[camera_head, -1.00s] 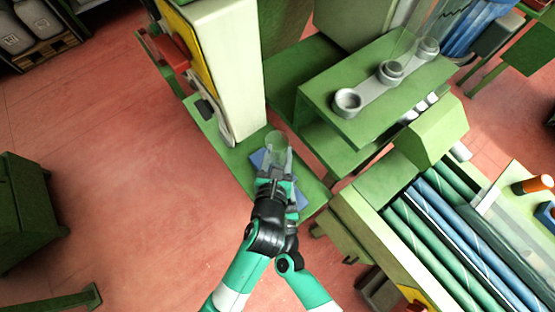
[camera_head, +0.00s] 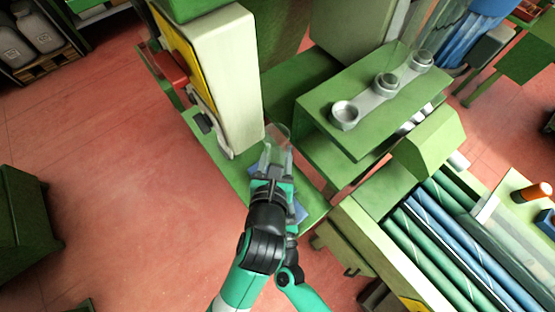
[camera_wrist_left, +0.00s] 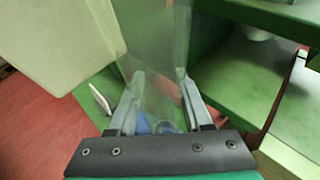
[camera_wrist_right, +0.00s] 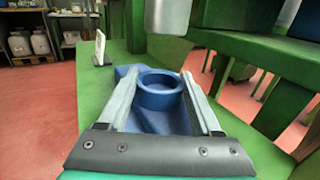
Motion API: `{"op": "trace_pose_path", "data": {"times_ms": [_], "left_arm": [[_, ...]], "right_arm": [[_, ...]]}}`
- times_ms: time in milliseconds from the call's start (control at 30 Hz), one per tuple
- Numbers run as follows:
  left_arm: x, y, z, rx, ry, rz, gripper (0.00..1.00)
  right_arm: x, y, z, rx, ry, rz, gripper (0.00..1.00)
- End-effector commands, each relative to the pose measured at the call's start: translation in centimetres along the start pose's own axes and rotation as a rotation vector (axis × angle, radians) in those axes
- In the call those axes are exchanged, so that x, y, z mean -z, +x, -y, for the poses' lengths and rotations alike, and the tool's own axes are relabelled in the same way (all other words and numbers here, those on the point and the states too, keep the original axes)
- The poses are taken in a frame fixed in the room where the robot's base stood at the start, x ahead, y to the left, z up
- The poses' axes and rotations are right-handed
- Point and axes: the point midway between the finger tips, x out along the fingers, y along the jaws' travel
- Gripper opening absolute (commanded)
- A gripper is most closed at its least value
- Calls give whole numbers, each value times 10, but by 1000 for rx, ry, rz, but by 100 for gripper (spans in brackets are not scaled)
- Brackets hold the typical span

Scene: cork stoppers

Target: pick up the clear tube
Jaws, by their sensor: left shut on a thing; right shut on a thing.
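The clear tube (camera_head: 279,134) stands between the fingers of my left gripper (camera_head: 272,162), which is shut on it. In the left wrist view the tube (camera_wrist_left: 158,62) rises see-through between the two fingers. The blue holder (camera_wrist_right: 160,92), with a round ring on a flat base, sits on the green table. My right gripper (camera_wrist_right: 165,100) is shut on this holder, one finger on each side of the ring. In the head view the left arm mostly hides the right gripper; only bits of the holder (camera_head: 301,212) show.
A cream machine column (camera_head: 225,75) stands close to the left of the tube. A green stand (camera_head: 375,125) with several grey metal cups is to the right. A bin of green and blue rolls (camera_head: 465,240) is at lower right. Red floor (camera_head: 130,210) is open at left.

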Motion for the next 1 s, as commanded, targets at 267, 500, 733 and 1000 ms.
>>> {"op": "trace_pose_path", "data": {"times_ms": [267,500,733,1000], "left_arm": [[20,-43,49,8,4,-1,0],[39,-90,100,8,4,-1,0],[49,-114,124,2,1,0,0],[51,-117,127,-1,-1,-1,0]], "right_arm": [[0,0,0,0,0,0,0],[0,0,0,0,0,0,0],[0,0,0,0,0,0,0],[0,0,0,0,0,0,0]]}}
